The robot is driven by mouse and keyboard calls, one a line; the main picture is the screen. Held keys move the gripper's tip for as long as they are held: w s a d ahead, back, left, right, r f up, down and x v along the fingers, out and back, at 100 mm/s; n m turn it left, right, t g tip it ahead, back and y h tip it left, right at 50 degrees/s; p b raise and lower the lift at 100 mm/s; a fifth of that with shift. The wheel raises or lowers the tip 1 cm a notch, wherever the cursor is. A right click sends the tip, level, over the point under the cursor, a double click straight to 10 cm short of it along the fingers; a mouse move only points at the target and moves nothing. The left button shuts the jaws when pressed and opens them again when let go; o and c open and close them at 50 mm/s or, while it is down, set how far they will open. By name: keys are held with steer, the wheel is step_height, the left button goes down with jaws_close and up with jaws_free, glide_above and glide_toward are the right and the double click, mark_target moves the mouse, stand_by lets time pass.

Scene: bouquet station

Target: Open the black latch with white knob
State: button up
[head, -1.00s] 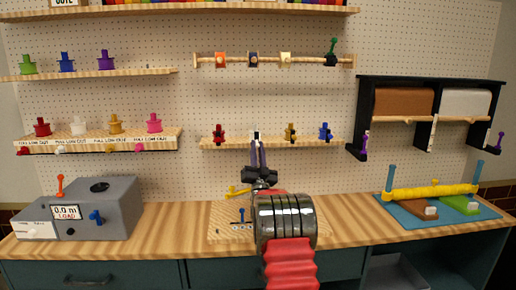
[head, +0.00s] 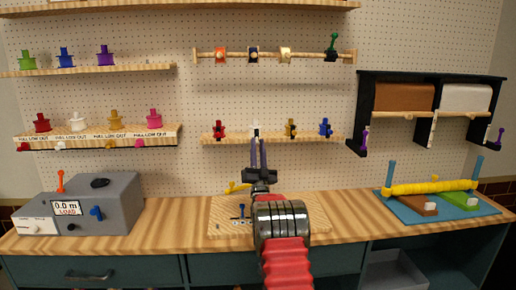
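A small piece with a white top (head: 256,132) stands on the middle low shelf, between the red and the yellow pieces. My gripper covers most of it, so I cannot tell whether it is the black latch with the white knob, or its state. My gripper (head: 258,141) points up and away, with its two slim fingers apart and a narrow gap between them. The fingertips overlap the shelf front in the picture, just below the white top. I cannot tell whether they touch it. Nothing is seen held.
A red piece (head: 219,130), a yellow piece (head: 291,129) and a blue piece (head: 325,128) share the shelf (head: 310,140). A wooden board (head: 308,222) lies on the bench below. A black roll rack (head: 367,110) is on the right, a grey machine (head: 125,207) on the left.

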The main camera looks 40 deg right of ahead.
steer(key=shift+o, duration=0.9)
steer(key=s+a+f, duration=0.2)
steer(key=s+a, duration=0.6)
steer(key=s, duration=0.3)
steer(key=shift+s+f, duration=0.15)
steer(key=shift+s, duration=0.15)
